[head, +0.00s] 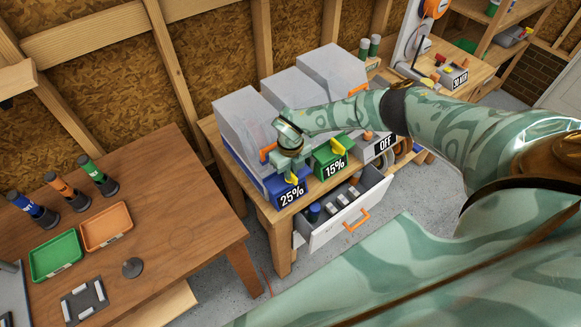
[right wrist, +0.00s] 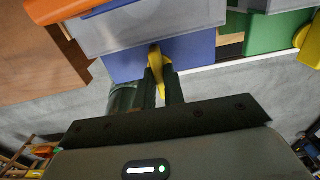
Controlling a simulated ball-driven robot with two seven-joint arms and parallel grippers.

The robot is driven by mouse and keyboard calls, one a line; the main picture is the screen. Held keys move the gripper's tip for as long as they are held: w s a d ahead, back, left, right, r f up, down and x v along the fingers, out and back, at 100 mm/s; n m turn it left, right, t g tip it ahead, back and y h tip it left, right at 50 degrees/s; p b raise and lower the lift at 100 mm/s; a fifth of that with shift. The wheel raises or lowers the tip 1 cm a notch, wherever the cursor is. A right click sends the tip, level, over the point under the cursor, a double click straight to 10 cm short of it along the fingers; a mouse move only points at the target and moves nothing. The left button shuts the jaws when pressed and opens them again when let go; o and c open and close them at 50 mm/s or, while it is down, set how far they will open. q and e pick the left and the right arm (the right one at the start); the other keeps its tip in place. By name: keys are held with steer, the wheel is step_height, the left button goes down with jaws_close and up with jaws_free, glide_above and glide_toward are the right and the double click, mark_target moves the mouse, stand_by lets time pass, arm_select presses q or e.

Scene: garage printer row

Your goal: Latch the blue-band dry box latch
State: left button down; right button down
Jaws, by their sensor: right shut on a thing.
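The blue-band dry box (head: 243,128) is a clear grey box with a blue base, at the left end of the row on the wooden bench. A "25%" sign shows at its front. Its yellow latch (right wrist: 157,66) is between the fingers of my right gripper (right wrist: 163,88) in the right wrist view, against the blue band (right wrist: 190,56). My right gripper is shut on the latch. In the head view the right gripper (head: 291,166) comes down over the front of this box and hides part of it. My left gripper is in neither view.
The green-band box (head: 331,153) with a "15%" sign stands close beside, then a box with an "OFF" sign (head: 384,144). An open drawer (head: 338,229) with an orange handle sticks out below. A brown table (head: 165,205) with trays and bottles stands left.

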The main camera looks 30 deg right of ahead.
steer(key=c, duration=1.5)
jaws_free()
step_height(320, 180, up, 16)
steer(key=shift+r, duration=0.2)
